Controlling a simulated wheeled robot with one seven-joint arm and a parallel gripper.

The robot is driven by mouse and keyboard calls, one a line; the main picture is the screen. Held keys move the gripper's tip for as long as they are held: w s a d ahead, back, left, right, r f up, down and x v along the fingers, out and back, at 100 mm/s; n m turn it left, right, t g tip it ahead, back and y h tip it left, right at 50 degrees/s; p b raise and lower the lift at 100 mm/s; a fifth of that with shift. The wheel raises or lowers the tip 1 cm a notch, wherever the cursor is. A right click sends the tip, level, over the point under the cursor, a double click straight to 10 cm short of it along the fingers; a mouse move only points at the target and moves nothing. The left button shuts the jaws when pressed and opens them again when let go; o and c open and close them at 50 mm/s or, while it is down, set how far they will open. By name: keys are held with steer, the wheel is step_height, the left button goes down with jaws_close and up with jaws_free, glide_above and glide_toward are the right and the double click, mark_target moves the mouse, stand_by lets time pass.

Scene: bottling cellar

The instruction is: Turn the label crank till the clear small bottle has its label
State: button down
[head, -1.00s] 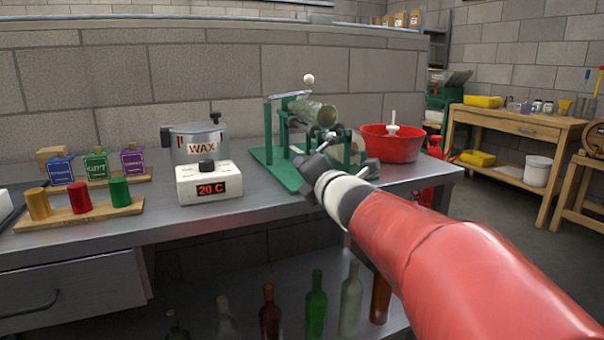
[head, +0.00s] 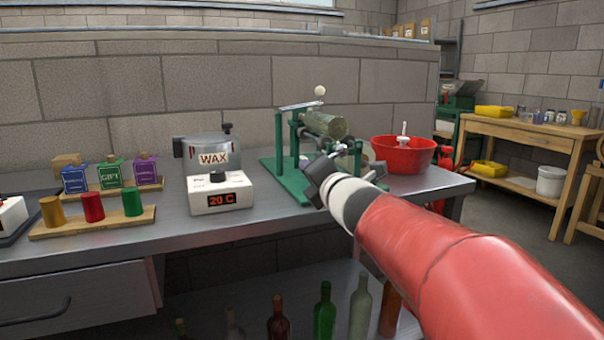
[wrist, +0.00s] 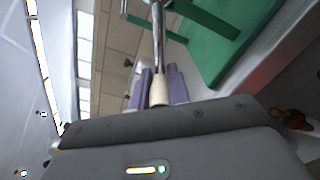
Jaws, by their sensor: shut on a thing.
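The green labelling machine (head: 288,174) stands on the steel bench, with a clear, slightly greenish bottle (head: 327,124) lying on its side across the top. I can make out no label on the side of the bottle that shows. My gripper (wrist: 158,88) is at the front of the machine; in the head view its dark body (head: 328,178) hides the lower front, and its fingertips are hard to see. In the wrist view its purple fingers are closed around the cream crank handle (wrist: 158,95), which sits on a metal rod.
A lever with a pale ball (head: 320,90) rises above the machine. A red bowl (head: 402,158) stands close on its right. The wax pot (head: 213,158) and white temperature box (head: 220,196) stand left. Several bottles (head: 325,310) stand below.

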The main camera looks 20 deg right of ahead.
steer(key=shift+a+r, duration=0.1)
steer(key=c, duration=1.3)
jaws_free()
steer(key=shift+c, duration=0.2)
steer(key=s, duration=0.8)
steer(key=shift+d, duration=0.35)
steer(key=shift+w, duration=0.1)
